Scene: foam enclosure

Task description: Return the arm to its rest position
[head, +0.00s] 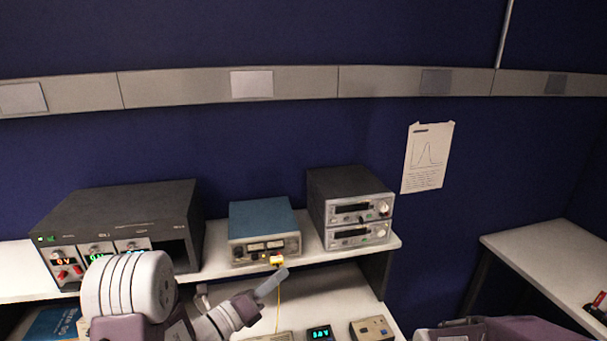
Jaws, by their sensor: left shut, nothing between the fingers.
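My left arm comes in from the bottom left, and its gripper (273,283) points up and right below the shelf's front edge. Its fingers are shut with nothing between them. The fingertips appear close to a yellow plug (277,260) at the front of a blue-topped instrument (263,230); a yellow cable hangs down from it. I cannot tell whether they touch. Part of my right arm (510,329) shows at the bottom right; its gripper is not visible.
A dark multi-module unit (120,215) and two stacked instruments (349,207) stand on the white shelf (222,262). Below, a small display box (320,333) and a beige meter (372,328) sit on a lower surface. A white side table (540,262) is at right.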

